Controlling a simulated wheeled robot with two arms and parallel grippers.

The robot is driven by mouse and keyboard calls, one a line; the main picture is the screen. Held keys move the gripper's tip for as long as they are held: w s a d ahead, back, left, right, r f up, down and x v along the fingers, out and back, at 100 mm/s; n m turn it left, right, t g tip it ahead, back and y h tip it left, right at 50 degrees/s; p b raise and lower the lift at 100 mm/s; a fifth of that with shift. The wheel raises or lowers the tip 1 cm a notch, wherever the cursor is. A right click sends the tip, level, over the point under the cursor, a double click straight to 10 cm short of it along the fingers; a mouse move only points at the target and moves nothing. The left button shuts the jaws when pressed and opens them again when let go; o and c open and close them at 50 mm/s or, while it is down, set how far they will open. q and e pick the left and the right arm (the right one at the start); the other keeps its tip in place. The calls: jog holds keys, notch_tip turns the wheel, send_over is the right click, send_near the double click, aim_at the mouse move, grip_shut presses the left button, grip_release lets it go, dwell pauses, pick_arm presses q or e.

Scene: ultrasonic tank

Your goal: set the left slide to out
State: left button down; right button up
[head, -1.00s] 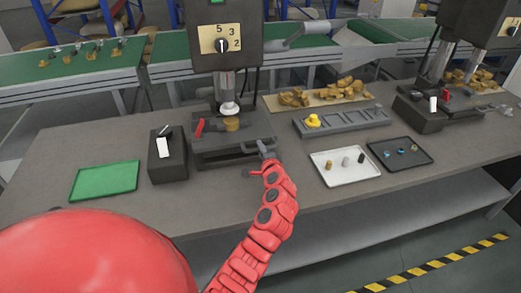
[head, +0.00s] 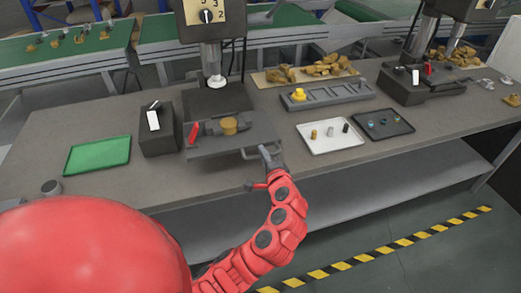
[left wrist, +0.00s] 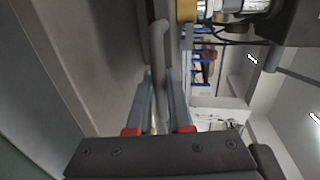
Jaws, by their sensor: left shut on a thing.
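The left slide (head: 205,146) is a dark grey plate with a front bar handle, drawn forward from under the left press ram (head: 214,68). A brass round piece (head: 229,126) sits on it, in front of the ram and clear of it. A red lever (head: 194,132) stands at its left side. My left gripper (head: 266,152) is at the right end of the handle and shut on it. In the left wrist view the grey handle bar (left wrist: 158,50) runs between the two fingers (left wrist: 159,100). My right gripper is not in view.
A black switch box (head: 158,138) and a green tray (head: 98,155) are left of the slide. A white tray (head: 345,143), a dark tray (head: 390,132) and a grey slotted rack (head: 340,95) are to the right. A second press station (head: 400,90) stands far right.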

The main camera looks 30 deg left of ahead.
pick_arm(q)
jog(key=shift+f, duration=0.15)
jog(key=shift+d, duration=0.1)
jog(key=c, duration=1.1)
grip_release()
jog(key=shift+o, duration=1.3)
jog(key=shift+s+d, duration=0.1)
jog(key=shift+d, duration=0.05)
